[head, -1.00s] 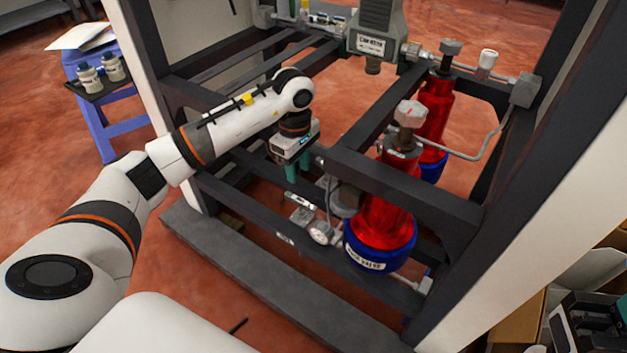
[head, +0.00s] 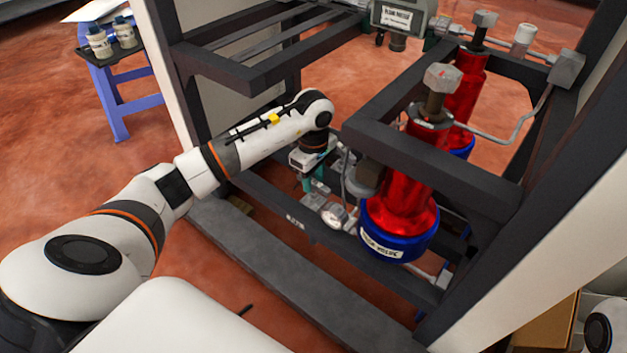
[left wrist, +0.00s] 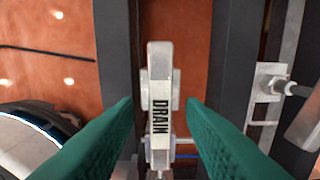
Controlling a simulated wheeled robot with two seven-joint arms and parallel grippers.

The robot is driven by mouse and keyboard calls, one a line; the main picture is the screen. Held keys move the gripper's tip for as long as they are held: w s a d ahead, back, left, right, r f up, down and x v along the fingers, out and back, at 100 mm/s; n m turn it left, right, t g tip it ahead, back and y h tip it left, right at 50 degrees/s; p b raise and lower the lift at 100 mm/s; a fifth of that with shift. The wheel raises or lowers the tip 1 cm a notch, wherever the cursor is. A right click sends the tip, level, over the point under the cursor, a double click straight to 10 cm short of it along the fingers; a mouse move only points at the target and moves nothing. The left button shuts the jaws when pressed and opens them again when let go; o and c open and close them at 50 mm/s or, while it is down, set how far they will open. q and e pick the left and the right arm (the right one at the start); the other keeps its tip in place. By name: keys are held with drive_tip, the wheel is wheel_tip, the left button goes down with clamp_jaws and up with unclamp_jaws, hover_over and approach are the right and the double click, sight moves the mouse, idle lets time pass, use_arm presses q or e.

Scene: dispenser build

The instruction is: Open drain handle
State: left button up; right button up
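The drain handle (left wrist: 159,105) is a pale grey lever with a white label reading DRAIN, pointing up and down in the left wrist view. My left gripper (left wrist: 160,112) is open, with one green finger on each side of the handle and a visible gap on both sides. In the head view my left gripper (head: 314,184) points down low in the frame, left of the front red cylinder (head: 400,185). The gripper and wrist largely hide the handle there. My right gripper is not in view.
Dark frame bars (head: 430,165) stand around the work spot, with a lower beam (head: 290,210) beneath. A second red cylinder (head: 465,95) stands behind. A blue stool (head: 118,98) with bottles is at the left.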

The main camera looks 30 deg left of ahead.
use_arm(q)
drive_tip(key=shift+c, duration=0.6)
clamp_jaws()
